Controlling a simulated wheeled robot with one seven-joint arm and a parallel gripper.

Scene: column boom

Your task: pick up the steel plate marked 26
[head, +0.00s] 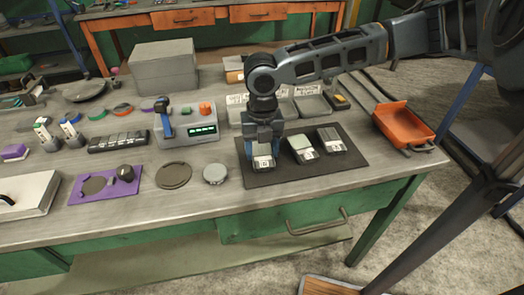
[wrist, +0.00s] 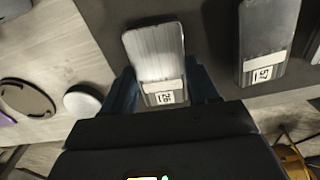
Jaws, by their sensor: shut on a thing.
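The steel plate marked 26 (wrist: 155,52) lies between my gripper's two fingers in the wrist view, its label facing the camera. My gripper (head: 264,150) points down over the left part of a dark mat (head: 262,180) and is shut on this plate. The plate's labelled end (head: 264,163) shows below the fingers in the head view. I cannot tell whether it touches the mat. A second steel plate (head: 302,150) lies just right of my gripper; its label looks like 57 in the wrist view (wrist: 268,40). A third plate (head: 330,140) lies farther right.
An orange tray (head: 403,124) stands at the bench's right end. A round silver disc (head: 215,174) and a dark ring (head: 173,175) lie left of the mat. The bench's front strip is clear.

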